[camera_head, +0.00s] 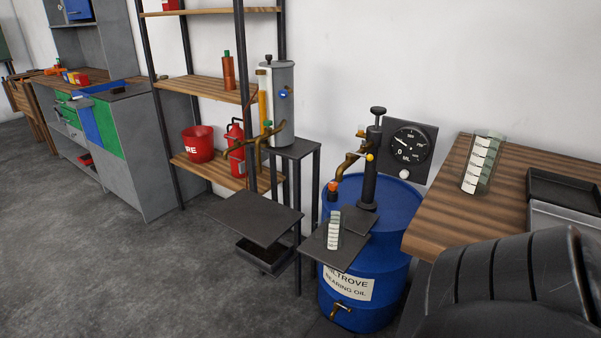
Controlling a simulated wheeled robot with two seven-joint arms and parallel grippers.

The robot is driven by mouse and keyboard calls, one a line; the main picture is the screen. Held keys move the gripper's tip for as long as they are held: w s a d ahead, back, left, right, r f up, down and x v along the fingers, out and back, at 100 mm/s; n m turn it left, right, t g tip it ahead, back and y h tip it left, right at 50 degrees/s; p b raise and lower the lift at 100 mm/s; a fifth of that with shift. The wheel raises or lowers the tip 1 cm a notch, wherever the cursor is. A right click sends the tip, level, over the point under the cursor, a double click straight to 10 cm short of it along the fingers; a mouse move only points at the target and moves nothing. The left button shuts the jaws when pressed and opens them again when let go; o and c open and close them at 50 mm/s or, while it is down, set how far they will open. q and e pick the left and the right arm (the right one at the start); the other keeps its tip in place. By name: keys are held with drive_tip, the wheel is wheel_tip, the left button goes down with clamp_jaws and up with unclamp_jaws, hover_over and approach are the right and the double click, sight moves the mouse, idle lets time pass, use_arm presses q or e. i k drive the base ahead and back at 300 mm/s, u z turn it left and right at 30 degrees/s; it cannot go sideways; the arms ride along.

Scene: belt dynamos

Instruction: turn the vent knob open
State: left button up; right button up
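A blue oil drum (395,205) stands at centre right with a hand pump (371,165) upright on its top. A small orange-red knob (332,187) sits on a dark fitting at the drum top's left side. A small yellow knob (369,157) is on the pump beside the brass spout (348,163). I cannot tell for sure which of these is the vent knob. A brass tap (341,309) is low on the drum's front. Neither of my grippers is in view. Part of what appears to be my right arm fills the lower right corner.
A small shelf (325,249) holding a graduated beaker (334,232) juts in front of the drum. A wooden bench (437,213) with a larger graduated beaker (482,164) is at right. A gauge (411,146) hangs behind the pump. A dark stand (255,218) is left; open floor lies further left.

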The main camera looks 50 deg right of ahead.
sight(332, 186)
drive_tip(key=u, duration=0.05)
drive_tip(key=i, duration=1.85)
drive_tip(key=z, duration=0.5)
